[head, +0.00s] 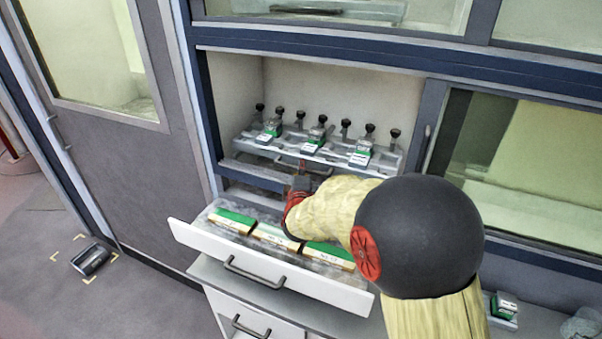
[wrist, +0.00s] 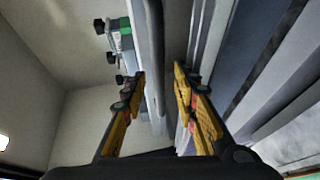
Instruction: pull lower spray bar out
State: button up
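A grey spray bar (head: 320,149) with several black knobs and green-and-white blocks lies across the open bay. A dark handle (head: 318,170) shows along its front edge, partly hidden by my gripper (head: 301,184). The wrist view shows my gripper (wrist: 160,76) with its two yellow fingers apart. A grey rounded bar (wrist: 152,48) runs between the fingers, and I see gaps on both sides, nearer the left finger. I cannot tell whether either finger touches it. The block and knobs of the spray bar also show in the wrist view (wrist: 121,38).
A white drawer (head: 223,243) stands open below the bay, holding several green-topped boxes, with my arm above it. A glass sliding panel (head: 530,150) closes the right side. A dark device (head: 91,259) lies on the floor at left within yellow marks.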

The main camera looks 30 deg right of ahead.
jog(key=c, duration=0.7)
grip_shut()
